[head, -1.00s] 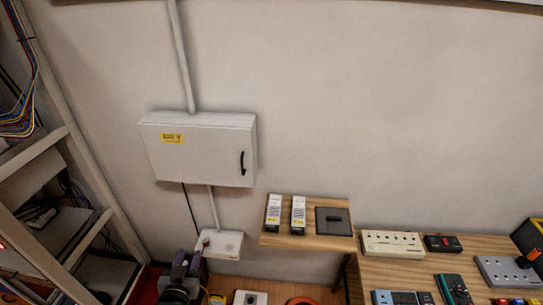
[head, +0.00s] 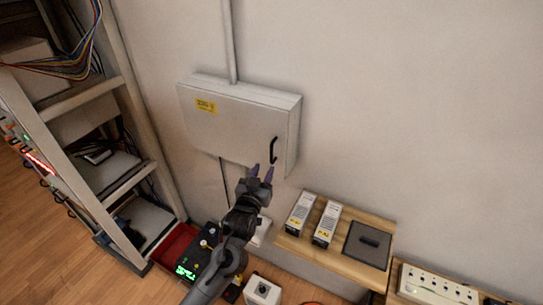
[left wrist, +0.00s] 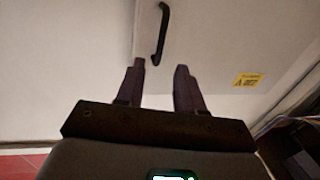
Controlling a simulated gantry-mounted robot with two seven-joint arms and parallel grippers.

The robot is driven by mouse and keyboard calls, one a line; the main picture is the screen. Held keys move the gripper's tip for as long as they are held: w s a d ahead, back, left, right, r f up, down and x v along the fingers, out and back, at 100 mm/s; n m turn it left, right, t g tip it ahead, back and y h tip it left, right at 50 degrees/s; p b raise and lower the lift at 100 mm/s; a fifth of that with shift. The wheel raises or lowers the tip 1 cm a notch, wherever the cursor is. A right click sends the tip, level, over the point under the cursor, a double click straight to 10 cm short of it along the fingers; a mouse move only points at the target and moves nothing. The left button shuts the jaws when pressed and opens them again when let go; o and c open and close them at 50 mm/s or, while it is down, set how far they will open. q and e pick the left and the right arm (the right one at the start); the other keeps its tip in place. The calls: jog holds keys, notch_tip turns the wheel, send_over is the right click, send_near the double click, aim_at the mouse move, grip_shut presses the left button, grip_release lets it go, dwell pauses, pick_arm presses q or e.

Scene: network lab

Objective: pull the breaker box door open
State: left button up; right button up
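The grey breaker box (head: 225,128) hangs on the wall with its door shut. A yellow label (head: 206,106) is on the door, and a black handle (head: 273,150) stands upright near the door's right edge. My left gripper (head: 262,172) is open and empty, just below the handle in the head view. In the left wrist view its two fingers (left wrist: 159,80) point toward the door, apart, with the handle (left wrist: 160,34) beyond the tips and roughly between them. I see no contact with the handle. My right gripper is not in view.
A wooden shelf (head: 285,243) with two light boxes (head: 301,213) and a dark panel (head: 367,246) is right of and below the breaker box. A metal rack (head: 117,95) with cables stands at the left. The wall right of the box is clear.

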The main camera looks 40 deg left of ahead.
aim_at(271, 154)
pick_arm(q)
jog(key=p+x, duration=0.1)
jog(key=x, duration=0.7)
jog(key=shift+w+a, duration=0.1)
grip_shut()
dwell(1.3)
